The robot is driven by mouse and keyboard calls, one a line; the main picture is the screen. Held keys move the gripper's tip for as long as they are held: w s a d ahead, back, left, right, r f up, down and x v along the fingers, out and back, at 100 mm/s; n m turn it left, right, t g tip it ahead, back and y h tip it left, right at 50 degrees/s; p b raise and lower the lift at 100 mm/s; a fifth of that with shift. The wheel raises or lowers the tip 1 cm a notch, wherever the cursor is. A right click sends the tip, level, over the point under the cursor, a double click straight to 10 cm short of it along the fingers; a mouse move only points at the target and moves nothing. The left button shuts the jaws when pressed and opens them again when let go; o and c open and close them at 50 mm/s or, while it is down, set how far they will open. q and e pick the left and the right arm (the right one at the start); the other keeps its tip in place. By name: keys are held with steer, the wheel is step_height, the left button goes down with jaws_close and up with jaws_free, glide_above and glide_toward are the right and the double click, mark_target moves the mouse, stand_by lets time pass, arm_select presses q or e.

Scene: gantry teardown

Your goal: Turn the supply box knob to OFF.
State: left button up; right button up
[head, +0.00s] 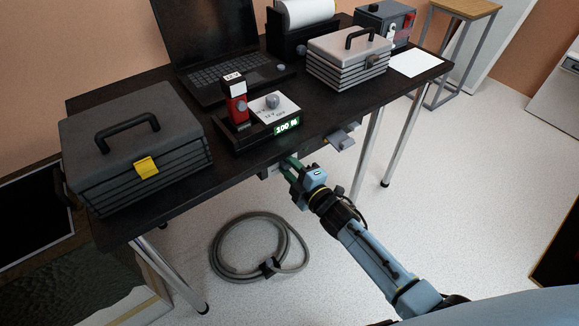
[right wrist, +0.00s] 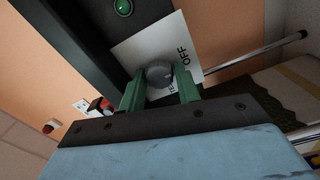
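In the right wrist view a round grey knob (right wrist: 160,74) sits on a white plate (right wrist: 134,52). The word OFF is printed beside it, and another label is partly covered. A green lamp (right wrist: 123,7) is on the dark housing above. My right gripper (head: 291,170) is at the table's front edge in the head view. Its green fingers (right wrist: 160,84) are apart, one on each side of the knob. I cannot tell whether they touch it. Which way the knob points is not clear. My left gripper is not in view.
The dark table (head: 330,108) bears a grey toolbox (head: 135,140), a laptop (head: 215,40), a red device (head: 236,108), a meter with a green display (head: 287,127) and a lighter toolbox (head: 348,58). A coiled hose (head: 222,262) lies on the floor. Floor to the right is clear.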

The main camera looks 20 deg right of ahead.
steer(key=o, duration=0.3)
